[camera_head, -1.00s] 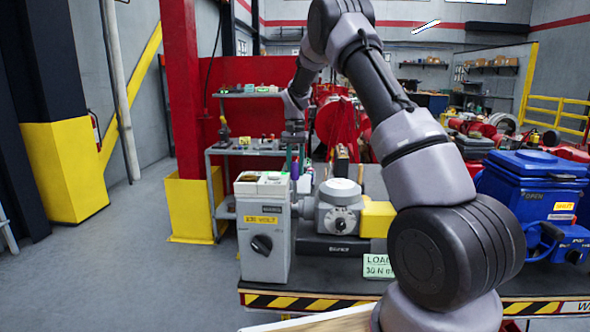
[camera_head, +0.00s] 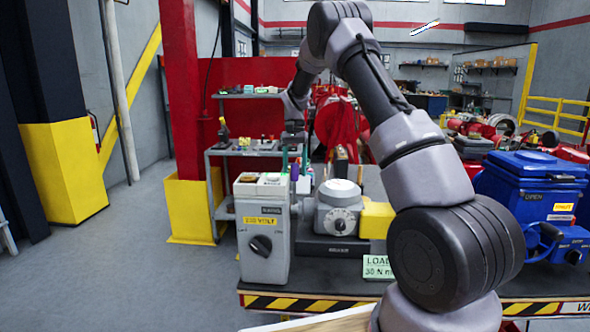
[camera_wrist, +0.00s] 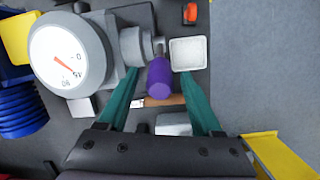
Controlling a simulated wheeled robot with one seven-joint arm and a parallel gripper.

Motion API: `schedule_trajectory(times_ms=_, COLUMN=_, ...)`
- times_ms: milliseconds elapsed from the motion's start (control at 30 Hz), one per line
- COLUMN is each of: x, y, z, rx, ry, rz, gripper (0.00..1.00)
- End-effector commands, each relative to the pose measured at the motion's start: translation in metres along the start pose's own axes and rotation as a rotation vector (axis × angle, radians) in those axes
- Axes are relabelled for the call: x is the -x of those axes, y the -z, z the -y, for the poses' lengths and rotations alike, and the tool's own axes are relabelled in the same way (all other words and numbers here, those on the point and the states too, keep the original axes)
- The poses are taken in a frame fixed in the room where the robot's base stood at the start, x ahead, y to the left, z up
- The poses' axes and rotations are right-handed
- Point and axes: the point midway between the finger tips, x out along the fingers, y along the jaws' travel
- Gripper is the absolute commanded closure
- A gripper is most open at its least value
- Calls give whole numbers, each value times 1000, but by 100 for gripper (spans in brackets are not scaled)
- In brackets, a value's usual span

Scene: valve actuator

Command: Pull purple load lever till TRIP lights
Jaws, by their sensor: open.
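The purple load lever (camera_wrist: 159,77) shows in the wrist view as a short purple cylinder joined to a grey round fitting. My gripper (camera_wrist: 157,88) is open, with a teal finger on each side of the lever. I cannot tell whether either finger touches it. In the head view the purple lever (camera_head: 294,172) is small, behind the grey control box (camera_head: 265,240), with my gripper (camera_head: 293,163) over it. A round white gauge (camera_wrist: 68,57) with a red needle is at left in the wrist view. I cannot make out a TRIP light.
The grey actuator (camera_head: 338,210) stands right of the control box, with a yellow block (camera_head: 377,220) beside it. A green LOAD label (camera_head: 378,266) is in front. A blue unit (camera_head: 533,195) stands at right. A shelf rack (camera_head: 252,153) is behind. The floor at left is clear.

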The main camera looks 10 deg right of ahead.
Motion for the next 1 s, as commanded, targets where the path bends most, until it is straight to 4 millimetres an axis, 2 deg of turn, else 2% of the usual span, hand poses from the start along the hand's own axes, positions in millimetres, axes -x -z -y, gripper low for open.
schedule_trajectory(times_ms=133, x=19, y=1, z=0, rx=-1, ry=2, rz=-4, gripper=34)
schedule_trajectory(times_ms=400, x=73, y=1, z=0, rx=-1, ry=3, rz=-4, gripper=34)
schedule_trajectory(times_ms=533, x=93, y=1, z=0, rx=0, ry=2, rz=-3, gripper=34)
schedule_trajectory(times_ms=700, x=105, y=1, z=0, rx=1, ry=1, rz=-2, gripper=34)
schedule_trajectory(times_ms=1000, x=106, y=0, z=0, rx=0, ry=1, rz=-1, gripper=34)
